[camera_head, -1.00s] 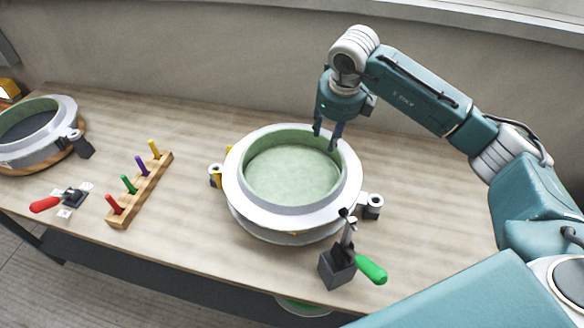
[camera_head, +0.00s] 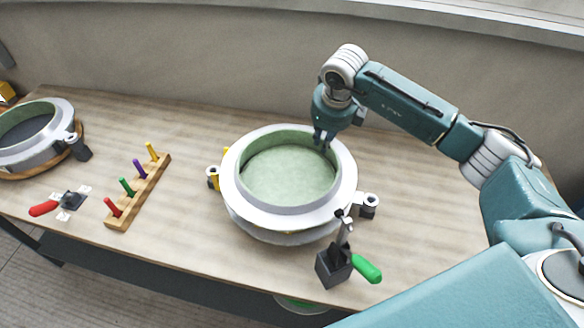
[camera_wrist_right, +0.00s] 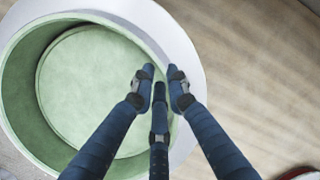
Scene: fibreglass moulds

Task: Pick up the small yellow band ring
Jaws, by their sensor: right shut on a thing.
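A large grey-white ring (camera_head: 231,193) with a pale green lining stands in the middle of the table. Small yellow parts (camera_head: 214,178) show at its left side; I cannot tell whether this is the band ring named in the task. My right gripper (camera_head: 323,142) is at the ring's back right rim, shut on its wall. In the right wrist view the ring (camera_wrist_right: 182,58) lies below, and the fingers of the right gripper (camera_wrist_right: 162,80) close about its rim and green wall. My left gripper is not in view.
A green-handled clamp (camera_head: 340,262) stands close at the ring's front right. A wooden rack (camera_head: 122,218) holds red, green, purple and yellow pegs. A red-handled clamp (camera_head: 62,202) and another ring mould (camera_head: 60,112) are at the left. The table right of the ring is clear.

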